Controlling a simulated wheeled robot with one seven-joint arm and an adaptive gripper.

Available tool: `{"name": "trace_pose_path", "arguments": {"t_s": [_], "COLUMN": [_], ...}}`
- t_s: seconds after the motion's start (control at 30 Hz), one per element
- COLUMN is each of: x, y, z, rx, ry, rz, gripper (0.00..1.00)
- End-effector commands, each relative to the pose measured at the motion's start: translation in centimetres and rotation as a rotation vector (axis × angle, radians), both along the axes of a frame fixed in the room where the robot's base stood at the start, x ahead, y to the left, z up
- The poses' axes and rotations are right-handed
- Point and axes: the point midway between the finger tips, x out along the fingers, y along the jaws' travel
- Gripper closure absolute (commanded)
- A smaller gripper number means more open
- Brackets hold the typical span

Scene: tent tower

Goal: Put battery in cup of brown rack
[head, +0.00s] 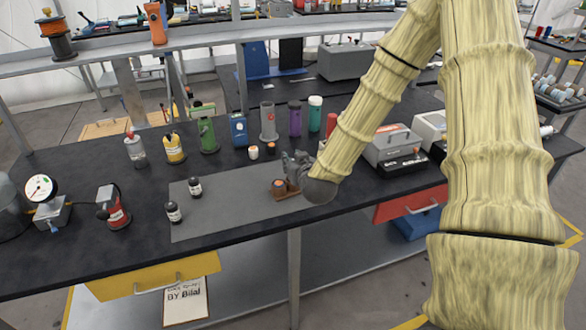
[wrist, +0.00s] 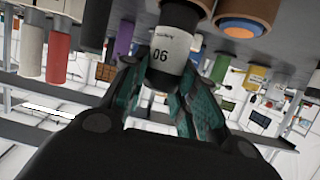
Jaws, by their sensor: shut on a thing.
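My gripper (wrist: 170,88) is shut on the battery (wrist: 172,48), a small cylinder with a white band marked "06" and dark ends. In the head view my gripper (head: 292,170) is at the right part of the grey mat, just by the brown rack (head: 291,194). The arm's end hides part of the rack, and I cannot make out the battery there. In the wrist view a brown cup (wrist: 262,10) with an orange and blue thing in it is beside the battery. Another brown part shows behind the battery's far end. I cannot tell whether that end is inside a cup.
Two dark-capped, white-banded cylinders (head: 174,213) (head: 195,187) stand on the left of the grey mat (head: 225,213). Two small cylinders (head: 253,153) (head: 271,148) stand behind the rack. Taller coloured containers line the back. The mat's middle is clear.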

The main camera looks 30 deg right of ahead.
Motion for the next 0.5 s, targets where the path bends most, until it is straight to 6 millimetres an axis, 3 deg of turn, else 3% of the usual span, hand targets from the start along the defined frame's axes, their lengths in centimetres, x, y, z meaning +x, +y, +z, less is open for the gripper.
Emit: {"name": "trace_pose_path", "arguments": {"t_s": [0.3, 0.5], "x": [-0.1, -0.1], "y": [0.0, 0.0], "z": [-2.8, -3.2], "rx": [0.002, 0.001], "ry": [0.007, 0.004], "rz": [0.0, 0.0], "gripper": [1.0, 1.0]}}
